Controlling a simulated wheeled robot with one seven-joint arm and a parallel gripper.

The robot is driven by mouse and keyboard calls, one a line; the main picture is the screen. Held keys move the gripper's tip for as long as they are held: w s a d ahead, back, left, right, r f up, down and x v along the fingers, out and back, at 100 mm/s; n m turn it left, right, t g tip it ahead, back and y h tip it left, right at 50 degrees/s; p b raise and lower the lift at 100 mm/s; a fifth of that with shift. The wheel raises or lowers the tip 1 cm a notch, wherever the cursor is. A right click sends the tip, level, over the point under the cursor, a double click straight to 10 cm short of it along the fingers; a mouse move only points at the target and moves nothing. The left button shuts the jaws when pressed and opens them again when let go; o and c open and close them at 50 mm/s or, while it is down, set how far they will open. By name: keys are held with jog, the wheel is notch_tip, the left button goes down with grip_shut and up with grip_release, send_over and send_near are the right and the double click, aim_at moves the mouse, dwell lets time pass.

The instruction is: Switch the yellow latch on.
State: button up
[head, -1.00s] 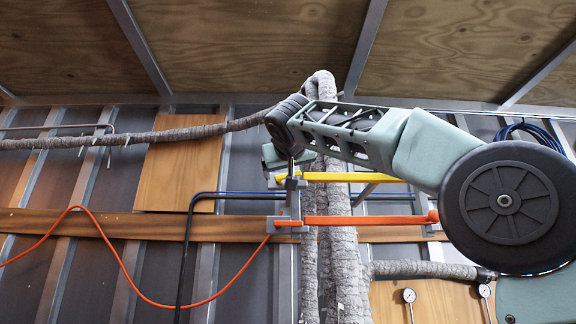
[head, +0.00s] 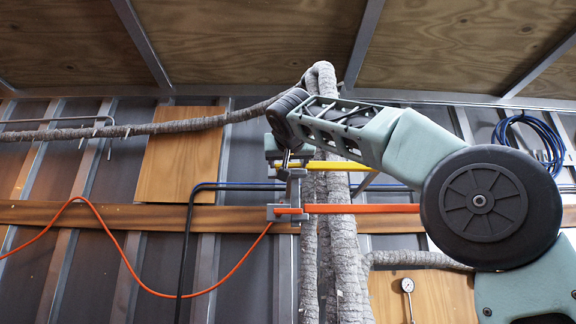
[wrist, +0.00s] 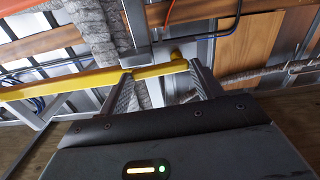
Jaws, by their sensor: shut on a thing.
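The yellow latch (head: 330,166) is a long bar lying roughly level in the head view, mounted at a grey bracket (head: 293,190). In the wrist view the yellow latch (wrist: 65,86) runs from the left edge to its rounded end near the top middle. My gripper (wrist: 162,72) is shut on the latch near that end, its two fingers spaced along the bar. In the head view my gripper (head: 284,160) is at the latch's left end, and my arm hides part of the latch and the contact.
An orange bar (head: 360,209) lies level below the latch. Thick grey wrapped pipes (head: 342,245) run upright behind both bars. A loose orange cable (head: 125,262) hangs at left. A gauge (head: 407,286) and coiled blue cable (head: 535,135) are at right.

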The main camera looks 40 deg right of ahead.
jog(key=shift+m, duration=0.4)
jog(key=o, duration=1)
jog(key=shift+f, duration=0.1)
jog(key=b+v, duration=0.4)
jog(key=v, duration=1.3)
jog(key=shift+s+a, duration=0.15)
jog(key=shift+s, duration=0.05)
